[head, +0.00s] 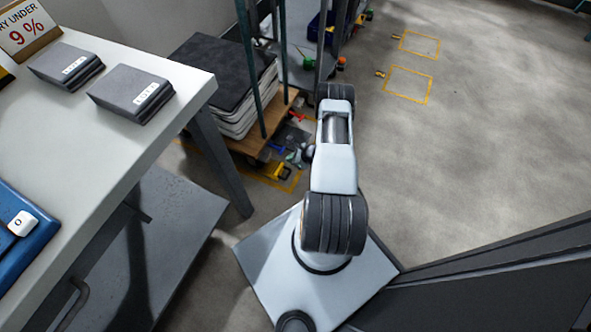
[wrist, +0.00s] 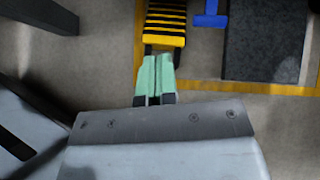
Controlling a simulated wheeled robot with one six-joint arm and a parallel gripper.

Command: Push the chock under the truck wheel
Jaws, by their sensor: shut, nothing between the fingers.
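The chock (wrist: 165,24), a wedge with yellow and black stripes, lies on the floor at the top of the wrist view. It is a small yellow shape in the head view (head: 283,171). My gripper (wrist: 157,62) has pale green fingers, closed together and empty, with their tips at the near end of the chock. I cannot tell whether they touch it. In the head view my gripper (head: 295,158) is low beside the truck, partly hidden by my arm. The wooden truck (head: 247,145) carries a stack under a dark top. A dark wheel (head: 265,155) shows partly under its corner.
A blue T-shaped piece (wrist: 210,18) and a dark slab (wrist: 265,45) lie right of the chock. A yellow floor line (wrist: 280,90) runs nearby. A white table (head: 130,60) stands at left. Open floor (head: 450,160) lies at right.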

